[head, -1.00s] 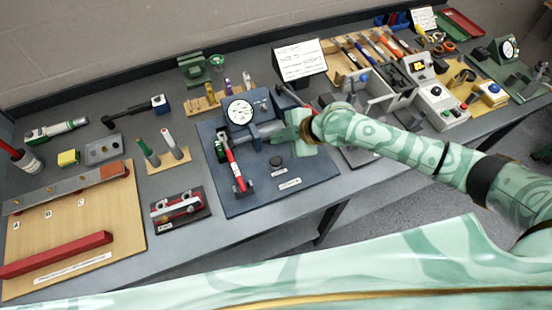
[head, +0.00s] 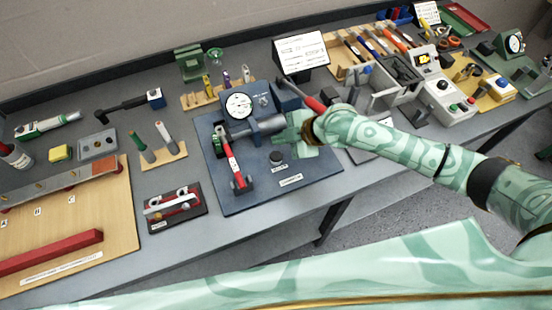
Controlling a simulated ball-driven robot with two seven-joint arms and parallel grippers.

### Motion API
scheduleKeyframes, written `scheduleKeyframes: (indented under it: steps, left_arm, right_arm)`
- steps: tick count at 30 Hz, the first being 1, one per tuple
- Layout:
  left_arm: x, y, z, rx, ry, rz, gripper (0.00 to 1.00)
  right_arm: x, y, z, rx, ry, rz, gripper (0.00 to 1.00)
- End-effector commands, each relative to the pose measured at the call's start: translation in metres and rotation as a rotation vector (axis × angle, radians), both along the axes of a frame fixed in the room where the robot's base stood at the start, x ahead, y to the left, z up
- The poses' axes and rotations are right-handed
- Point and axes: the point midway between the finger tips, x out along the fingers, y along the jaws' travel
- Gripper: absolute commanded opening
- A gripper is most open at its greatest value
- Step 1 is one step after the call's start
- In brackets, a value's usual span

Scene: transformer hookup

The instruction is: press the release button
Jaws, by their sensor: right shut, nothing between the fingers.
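A dark round button (head: 276,157) stands on the front part of a blue base plate (head: 235,202), with a small label just in front of it. I take it for the release button; the label is too small to read surely. My right gripper (head: 277,135) is shut and empty. It reaches in from the right over the plate, just behind the button in the picture. Whether it touches anything there I cannot tell. A fixture with a white dial (head: 238,105) and a grey cylinder stands behind, with a red lever (head: 231,163) at its left. My left gripper is out of view.
A small dark stand with a red and silver part (head: 172,205) sits left of the plate. A sign (head: 301,54) and a rack of markers (head: 218,98) stand behind. A control box (head: 446,103) is to the right. A wooden board (head: 110,232) with a red bar lies at the left.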

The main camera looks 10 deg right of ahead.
Motion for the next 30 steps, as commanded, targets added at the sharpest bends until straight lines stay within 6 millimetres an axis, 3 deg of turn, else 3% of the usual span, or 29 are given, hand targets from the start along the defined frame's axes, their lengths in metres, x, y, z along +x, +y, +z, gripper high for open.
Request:
scheduleKeyframes:
  steps: [1, 3, 9, 30]
  left_arm:
    - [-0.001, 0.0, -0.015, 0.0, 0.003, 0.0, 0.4]
    - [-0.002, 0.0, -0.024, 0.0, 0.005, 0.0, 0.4]
    - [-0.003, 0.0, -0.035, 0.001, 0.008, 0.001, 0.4]
    - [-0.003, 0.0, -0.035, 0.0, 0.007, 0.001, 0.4]
  right_arm:
    - [0.0, 0.0, -0.015, 0.0, 0.001, 0.0, 0.0]
    - [0.0, 0.0, -0.025, 0.0, 0.002, 0.0, 0.0]
    - [0.0, 0.0, -0.041, 0.001, 0.001, 0.0, 0.0]
    - [0.0, 0.0, -0.042, 0.001, 0.001, 0.0, 0.0]
